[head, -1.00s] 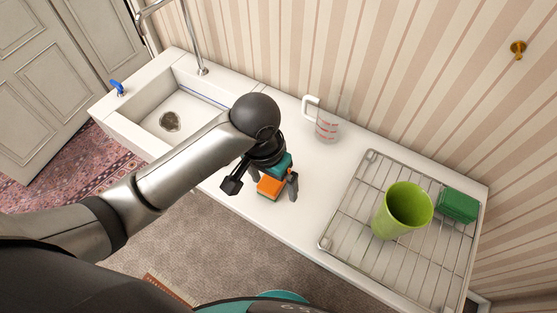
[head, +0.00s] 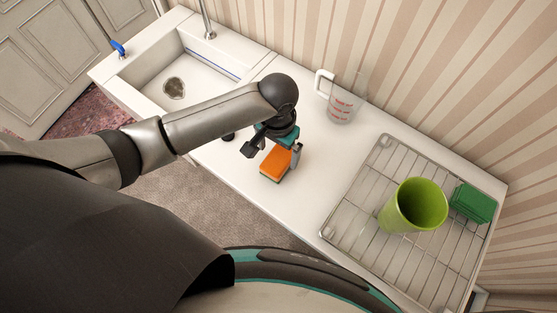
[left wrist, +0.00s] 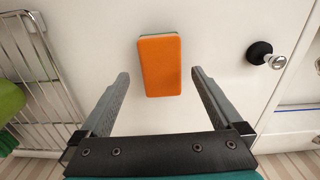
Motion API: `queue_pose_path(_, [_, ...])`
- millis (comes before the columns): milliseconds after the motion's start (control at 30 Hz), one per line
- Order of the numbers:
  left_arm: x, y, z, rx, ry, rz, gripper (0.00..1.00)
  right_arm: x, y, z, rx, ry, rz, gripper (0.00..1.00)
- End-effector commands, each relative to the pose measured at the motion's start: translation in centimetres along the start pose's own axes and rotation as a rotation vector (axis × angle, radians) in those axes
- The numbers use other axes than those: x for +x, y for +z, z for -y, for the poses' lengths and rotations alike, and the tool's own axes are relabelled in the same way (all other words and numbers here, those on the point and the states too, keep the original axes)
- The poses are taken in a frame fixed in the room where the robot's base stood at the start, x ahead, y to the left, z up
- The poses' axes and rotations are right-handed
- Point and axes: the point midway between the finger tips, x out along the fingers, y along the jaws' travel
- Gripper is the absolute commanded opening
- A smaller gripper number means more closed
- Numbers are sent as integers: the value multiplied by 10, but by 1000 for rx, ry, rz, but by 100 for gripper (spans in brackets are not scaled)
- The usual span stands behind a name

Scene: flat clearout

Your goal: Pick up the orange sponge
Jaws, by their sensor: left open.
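The orange sponge (head: 275,165) lies on the white counter, with a thin green layer along one edge. In the left wrist view the sponge (left wrist: 160,66) is just beyond the fingertips, roughly centred between them. My left gripper (head: 280,158) is open and empty; in the left wrist view its two fingers (left wrist: 160,73) stand wide apart on either side of the sponge's near part. It does not touch the sponge there. My right gripper is in neither view.
A clear measuring jug (head: 341,106) stands by the wall. A sink (head: 165,75) is at the left. A dark round plug with a metal knob (left wrist: 262,53) is beside the sponge.

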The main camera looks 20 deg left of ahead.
Motion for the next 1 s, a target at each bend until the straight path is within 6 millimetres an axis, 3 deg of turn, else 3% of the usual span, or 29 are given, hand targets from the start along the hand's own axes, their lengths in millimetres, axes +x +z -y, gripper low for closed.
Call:
queue_pose_path(400, [48, -5, 2, 0, 0, 1, 100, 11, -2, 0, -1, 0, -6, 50])
queue_pose_path(700, [51, -5, 1, 1, 0, -1, 99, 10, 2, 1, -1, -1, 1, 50])
queue_pose_path(1000, [51, -5, 2, 0, 0, -1, 65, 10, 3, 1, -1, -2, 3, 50])
